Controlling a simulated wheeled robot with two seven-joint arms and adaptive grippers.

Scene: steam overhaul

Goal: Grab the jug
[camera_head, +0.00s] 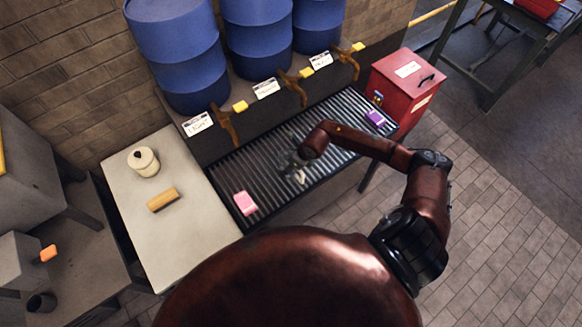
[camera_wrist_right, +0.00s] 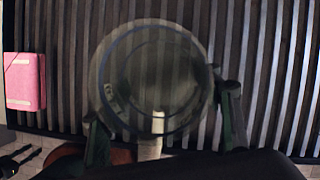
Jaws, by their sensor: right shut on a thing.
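A clear, round jug (camera_wrist_right: 150,70) fills the middle of the right wrist view, seen from above over the slatted rack. My right gripper (camera_wrist_right: 165,125) is shut on it, with one finger on each side of its near part. A pale strip, perhaps the handle, shows between the fingers. In the head view my right gripper (camera_head: 298,166) is over the middle of the slatted rack (camera_head: 225,165), and the jug is hard to make out there. I cannot tell whether the jug rests on the slats. My left gripper is not in view.
A pink block (camera_head: 245,203) and a purple block (camera_head: 376,117) lie on the rack. Blue drums (camera_head: 180,50) with brown taps (camera_head: 225,125) stand behind it. A red box (camera_head: 402,90) is at the right. A pale table (camera_head: 190,240) holds a cream pot (camera_head: 144,163) and a yellowish brush (camera_head: 162,200).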

